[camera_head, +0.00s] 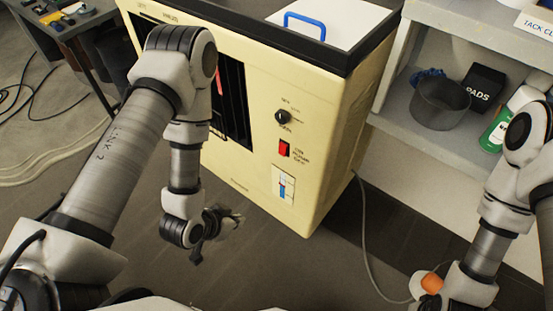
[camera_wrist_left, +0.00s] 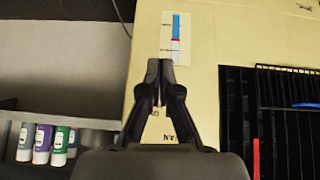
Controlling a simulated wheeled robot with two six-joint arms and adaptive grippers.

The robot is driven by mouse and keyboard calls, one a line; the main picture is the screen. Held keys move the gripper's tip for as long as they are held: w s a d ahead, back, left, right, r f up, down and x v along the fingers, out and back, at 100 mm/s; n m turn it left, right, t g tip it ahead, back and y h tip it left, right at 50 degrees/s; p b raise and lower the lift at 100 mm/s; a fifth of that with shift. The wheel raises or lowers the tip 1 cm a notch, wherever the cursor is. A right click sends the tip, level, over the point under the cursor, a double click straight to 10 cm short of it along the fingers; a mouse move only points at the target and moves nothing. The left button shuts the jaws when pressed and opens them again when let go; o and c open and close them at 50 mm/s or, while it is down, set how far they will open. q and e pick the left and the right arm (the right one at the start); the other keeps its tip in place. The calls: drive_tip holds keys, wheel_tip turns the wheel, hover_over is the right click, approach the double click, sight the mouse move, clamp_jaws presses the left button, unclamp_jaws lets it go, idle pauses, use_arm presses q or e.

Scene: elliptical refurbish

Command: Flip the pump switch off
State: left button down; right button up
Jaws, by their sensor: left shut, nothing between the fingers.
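The pump switch (camera_head: 284,149), a red rocker, sits on the front of the cream machine (camera_head: 330,130), below a black knob (camera_head: 283,117) and above a blue-and-white gauge strip (camera_head: 283,185). My left gripper (camera_head: 228,218) is in front of the machine, lower and left of the switch in the head view, apart from it. In the left wrist view my left gripper (camera_wrist_left: 160,68) is shut and empty, its tips just below the gauge strip (camera_wrist_left: 176,35). The switch is not visible there; the fingers seem to cover it. My right arm is at the right; its fingers are out of view.
A black vent (camera_head: 232,95) is left of the switch. A blue handle (camera_head: 305,24) is on the machine's top. A shelf (camera_head: 400,128) on the right holds a dark pot (camera_head: 440,103) and a green can (camera_head: 496,130). A cable (camera_head: 368,240) lies on the floor.

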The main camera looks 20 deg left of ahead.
sight(282, 153)
use_arm(q)
drive_tip(key=w+a+r+t+h+b, duration=0.1)
drive_tip(key=w+t+h+b, duration=0.2)
drive_tip(key=w+t+b, duration=0.5)
drive_tip(key=w+b, duration=0.2)
drive_tip(key=b, duration=0.5)
drive_tip(key=shift+a+r+t, duration=0.15)
drive_tip(key=shift+a+t, duration=0.05)
drive_tip(key=shift+t, duration=0.1)
use_arm(e)
wheel_tip(282, 153, down, 17)
drive_tip(key=shift+s, duration=0.35)
drive_tip(key=shift+a, duration=0.1)
use_arm(q)
drive_tip(key=shift+w, duration=0.1)
drive_tip(key=b+x, duration=0.1)
drive_tip(key=x, duration=1.2)
drive_tip(key=shift+w+d, duration=0.15)
drive_tip(key=shift+w, duration=0.35)
use_arm(e)
drive_tip(key=shift+f, duration=0.85)
use_arm(q)
drive_tip(key=shift+w+d, duration=0.1)
